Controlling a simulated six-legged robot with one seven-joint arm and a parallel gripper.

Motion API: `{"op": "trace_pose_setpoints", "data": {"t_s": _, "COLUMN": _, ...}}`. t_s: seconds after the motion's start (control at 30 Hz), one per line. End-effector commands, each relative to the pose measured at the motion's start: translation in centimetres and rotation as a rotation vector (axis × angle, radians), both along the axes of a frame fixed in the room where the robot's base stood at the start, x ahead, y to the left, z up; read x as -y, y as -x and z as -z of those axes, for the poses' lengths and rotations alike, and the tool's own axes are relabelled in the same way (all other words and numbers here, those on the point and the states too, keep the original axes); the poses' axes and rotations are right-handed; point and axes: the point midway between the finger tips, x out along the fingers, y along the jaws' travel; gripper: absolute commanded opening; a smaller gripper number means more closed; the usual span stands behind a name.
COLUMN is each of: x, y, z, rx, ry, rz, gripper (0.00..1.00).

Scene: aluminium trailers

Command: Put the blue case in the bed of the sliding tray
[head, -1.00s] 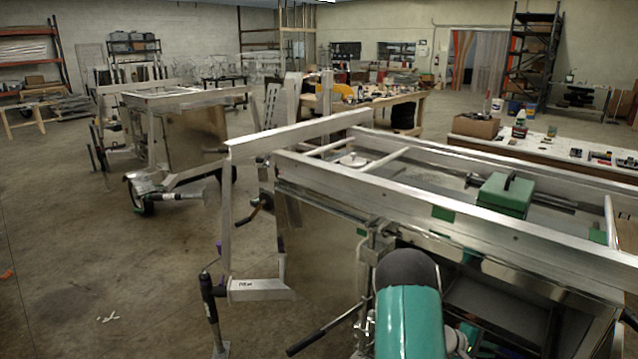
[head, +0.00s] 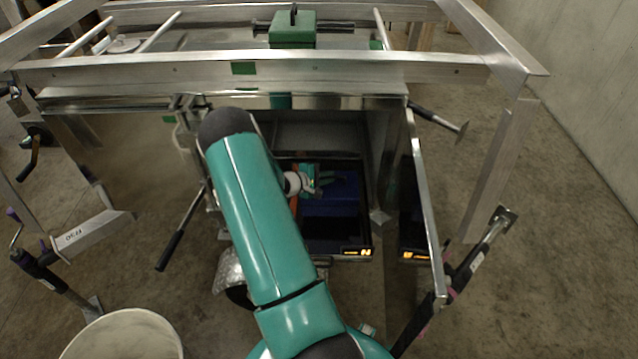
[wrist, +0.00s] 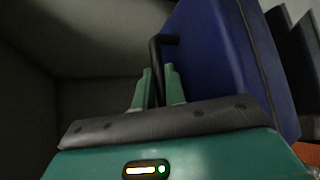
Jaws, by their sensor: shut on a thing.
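The blue case (wrist: 225,60) fills the upper right of the wrist view, with a black handle (wrist: 157,50) on its near side. My gripper (wrist: 157,78) has its teal fingers on either side of that handle and is shut on it. In the head view my gripper (head: 323,179) is inside the open compartment under the trailer frame, and the blue case (head: 344,188) shows dark blue beside it. The sliding tray (head: 335,252) is a dark box pulled partly out of the compartment. Whether the case touches the tray bed cannot be told.
An open door (head: 425,200) stands right of the tray. The trailer's metal rail (head: 370,72) crosses above the compartment, with a green box (head: 292,30) behind it. A lever handle (head: 180,235) hangs left of my arm. A pale bucket (head: 125,335) stands lower left.

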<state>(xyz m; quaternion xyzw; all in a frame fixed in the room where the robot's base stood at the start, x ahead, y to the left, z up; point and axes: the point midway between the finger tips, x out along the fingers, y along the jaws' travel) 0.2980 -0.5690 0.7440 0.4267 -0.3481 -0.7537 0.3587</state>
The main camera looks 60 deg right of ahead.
Motion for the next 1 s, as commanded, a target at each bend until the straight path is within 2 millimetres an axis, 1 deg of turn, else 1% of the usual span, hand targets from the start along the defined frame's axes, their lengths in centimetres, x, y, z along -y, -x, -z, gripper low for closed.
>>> {"op": "trace_pose_setpoints", "data": {"t_s": 0.03, "x": 0.1, "y": 0.1, "z": 0.8, "rx": -0.001, "ry": 0.002, "rz": 0.001, "gripper": 0.00}}
{"op": "trace_pose_setpoints", "data": {"t_s": 0.1, "x": 0.1, "y": 0.1, "z": 1.5, "rx": -0.001, "ry": 0.004, "rz": 0.001, "gripper": 0.00}}
{"op": "trace_pose_setpoints", "data": {"t_s": 0.27, "x": 0.1, "y": 0.1, "z": 2.4, "rx": 0.000, "ry": 0.006, "rz": 0.000, "gripper": 0.00}}
{"op": "trace_pose_setpoints", "data": {"t_s": 0.5, "x": 0.1, "y": 0.2, "z": 5.4, "rx": 0.000, "ry": 0.003, "rz": 0.002, "gripper": 0.00}}
{"op": "trace_pose_setpoints", "data": {"t_s": 0.6, "x": 0.1, "y": 0.1, "z": 5.8, "rx": 0.001, "ry": 0.005, "rz": 0.004, "gripper": 0.00}}
{"op": "trace_pose_setpoints", "data": {"t_s": 0.9, "x": 0.1, "y": -0.1, "z": 6.0, "rx": 0.000, "ry": 0.005, "rz": 0.003, "gripper": 0.00}}
{"op": "trace_pose_setpoints", "data": {"t_s": 0.93, "x": 0.0, "y": 0.0, "z": 6.1, "rx": 0.001, "ry": 0.001, "rz": 0.002, "gripper": 0.16}}
{"op": "trace_pose_setpoints", "data": {"t_s": 1.0, "x": 0.0, "y": 0.0, "z": 6.1, "rx": 0.001, "ry": 0.000, "rz": 0.003, "gripper": 0.30}}
